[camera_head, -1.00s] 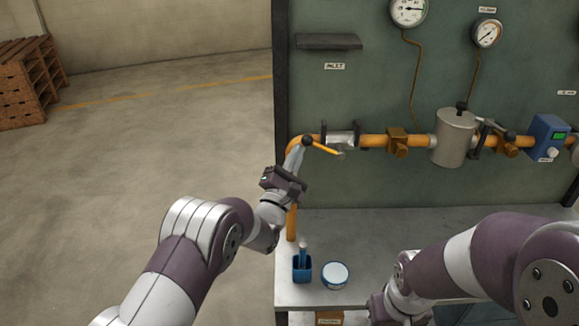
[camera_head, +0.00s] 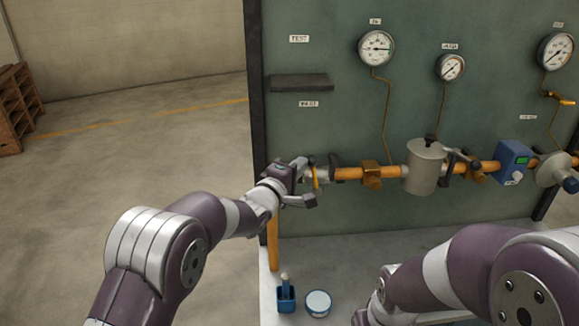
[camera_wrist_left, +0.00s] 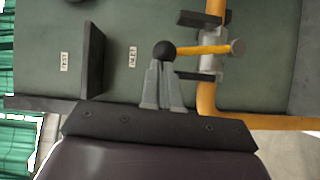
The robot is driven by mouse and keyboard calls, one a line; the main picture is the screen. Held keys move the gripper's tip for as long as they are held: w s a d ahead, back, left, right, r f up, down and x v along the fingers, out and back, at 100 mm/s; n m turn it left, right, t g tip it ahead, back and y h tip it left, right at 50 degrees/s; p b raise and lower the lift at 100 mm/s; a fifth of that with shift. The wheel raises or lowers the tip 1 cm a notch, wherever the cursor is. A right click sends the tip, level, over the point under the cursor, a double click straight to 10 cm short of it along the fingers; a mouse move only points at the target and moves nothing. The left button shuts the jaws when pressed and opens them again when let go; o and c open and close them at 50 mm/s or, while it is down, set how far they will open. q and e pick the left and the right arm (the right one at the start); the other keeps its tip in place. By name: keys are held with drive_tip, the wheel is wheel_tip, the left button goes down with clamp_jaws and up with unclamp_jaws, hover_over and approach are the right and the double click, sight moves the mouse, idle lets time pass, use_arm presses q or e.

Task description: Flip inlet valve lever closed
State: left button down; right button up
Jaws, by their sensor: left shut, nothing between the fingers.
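The inlet valve lever (camera_head: 315,178) is a yellow bar with a black ball at its end. It stands roughly upright in the head view, crosswise to the orange pipe (camera_head: 350,173). My left gripper (camera_head: 302,162) is at the lever's upper end. In the left wrist view, the yellow lever (camera_wrist_left: 205,49) runs from a grey pivot to the black ball (camera_wrist_left: 163,50). The left gripper's fingertips (camera_wrist_left: 162,68) are shut together right at the ball, with nothing between them. Whether they touch it I cannot tell. My right gripper's fingers are not visible.
A grey-green panel (camera_head: 330,125) carries gauges, a grey cylinder (camera_head: 424,168) and a blue meter (camera_head: 512,162) along the pipe. A dark shelf (camera_head: 301,81) juts out above the lever.

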use_arm(q)
drive_tip(key=shift+d+r+p, duration=0.15)
drive_tip(key=shift+d+r, duration=0.1)
drive_tip(key=shift+d, duration=0.2)
drive_tip(key=shift+d+r+p, duration=0.15)
drive_tip(key=shift+d+r, duration=0.05)
drive_tip(key=shift+d, duration=0.25)
